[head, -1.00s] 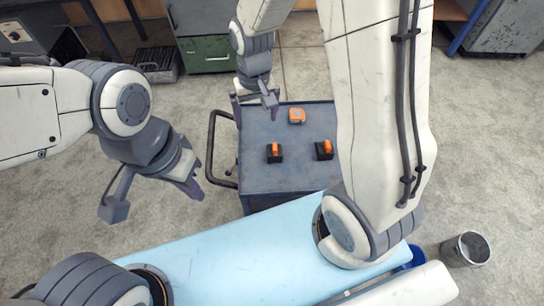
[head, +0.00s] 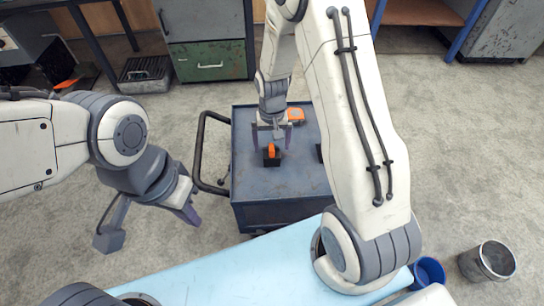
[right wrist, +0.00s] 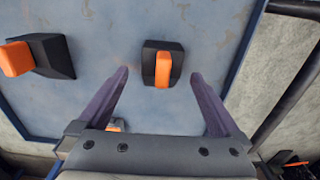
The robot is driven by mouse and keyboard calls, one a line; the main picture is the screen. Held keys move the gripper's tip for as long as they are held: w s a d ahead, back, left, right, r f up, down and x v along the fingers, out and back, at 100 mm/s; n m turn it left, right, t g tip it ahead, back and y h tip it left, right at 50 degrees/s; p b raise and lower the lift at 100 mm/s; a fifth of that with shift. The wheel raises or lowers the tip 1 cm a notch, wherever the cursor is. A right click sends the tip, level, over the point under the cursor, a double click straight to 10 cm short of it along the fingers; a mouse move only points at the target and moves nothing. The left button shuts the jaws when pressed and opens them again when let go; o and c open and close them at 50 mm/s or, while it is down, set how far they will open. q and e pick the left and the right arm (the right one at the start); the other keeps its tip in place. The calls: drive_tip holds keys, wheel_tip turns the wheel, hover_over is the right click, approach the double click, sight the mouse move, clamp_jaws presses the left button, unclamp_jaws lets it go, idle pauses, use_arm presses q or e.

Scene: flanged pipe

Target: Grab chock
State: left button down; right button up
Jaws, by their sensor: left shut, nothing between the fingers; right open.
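One chock (head: 271,158), a black block with an orange grip, sits on the cart's blue-grey top. It also shows in the right wrist view (right wrist: 162,65), lined up with the gap between my fingers. A second chock (right wrist: 52,56) lies to the left in that view; in the head view my right arm hides most of it. My right gripper (head: 271,143) points down, open and empty, above the first chock; its fingertips (right wrist: 160,76) appear on either side of the chock's near end. My left gripper (head: 192,212) is shut and empty, left of the cart.
The cart (head: 285,185) has a dark handle (head: 198,155) on its left. An orange tool (head: 296,115) lies on the cart behind the chock. A light-blue surface (head: 245,262) is in front. A metal bin (head: 488,261) and blue container (head: 428,271) stand at the right.

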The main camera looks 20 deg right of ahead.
wheel_tip(320, 180, down, 5)
drive_tip(key=shift+r+b, duration=0.2)
drive_tip(key=shift+b, duration=0.95)
drive_tip(key=shift+r, duration=0.1)
clamp_jaws()
